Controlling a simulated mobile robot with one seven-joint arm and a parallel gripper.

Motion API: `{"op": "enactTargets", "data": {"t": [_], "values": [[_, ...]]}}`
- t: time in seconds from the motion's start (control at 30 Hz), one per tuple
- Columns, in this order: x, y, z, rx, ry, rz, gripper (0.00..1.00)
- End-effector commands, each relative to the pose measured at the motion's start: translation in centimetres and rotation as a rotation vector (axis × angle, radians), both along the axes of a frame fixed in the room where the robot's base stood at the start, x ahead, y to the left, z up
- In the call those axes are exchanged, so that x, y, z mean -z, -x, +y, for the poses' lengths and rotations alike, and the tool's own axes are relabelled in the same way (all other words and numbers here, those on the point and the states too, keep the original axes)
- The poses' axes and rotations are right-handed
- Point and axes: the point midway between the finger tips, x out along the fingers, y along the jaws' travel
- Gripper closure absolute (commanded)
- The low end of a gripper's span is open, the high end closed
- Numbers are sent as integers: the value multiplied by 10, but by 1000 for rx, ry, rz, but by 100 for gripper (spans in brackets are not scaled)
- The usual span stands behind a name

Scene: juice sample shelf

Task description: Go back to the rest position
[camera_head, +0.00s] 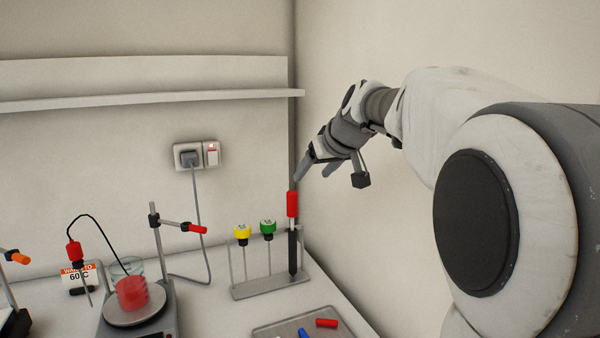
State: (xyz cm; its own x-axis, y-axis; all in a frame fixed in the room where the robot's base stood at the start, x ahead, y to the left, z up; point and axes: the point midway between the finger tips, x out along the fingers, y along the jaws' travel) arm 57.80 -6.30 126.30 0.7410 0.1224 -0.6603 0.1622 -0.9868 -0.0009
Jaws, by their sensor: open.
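My gripper (314,168) is at the right of the middle, open and empty. It points down and to the left, with one finger close above a red-topped probe (292,204). I cannot tell whether finger and probe touch. The probe stands upright, its dark lower part at the right end of a grey rack (270,287). My arm reaches in from the right side of the picture and hides part of the wall.
The rack also holds yellow-capped (242,232) and green-capped (267,227) probes. A beaker with red liquid (132,292) stands on a hotplate beside a stand with a red clamp (197,229). A tray (265,331) holds small coloured pieces. An empty shelf (150,98) runs above; a wall is close right.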

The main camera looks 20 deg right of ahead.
Motion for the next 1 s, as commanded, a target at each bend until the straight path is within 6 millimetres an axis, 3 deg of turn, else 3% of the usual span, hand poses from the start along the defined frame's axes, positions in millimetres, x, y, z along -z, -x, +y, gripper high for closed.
{"op": "enactTargets", "data": {"t": [0.17,0.37,0.7,0.83,1.0], "values": [[-6,34,13,6,-15,35,29],[3,116,40,27,-34,129,29],[51,257,65,95,-12,283,29],[72,298,66,127,8,322,29],[92,326,64,154,26,352,29]]}}
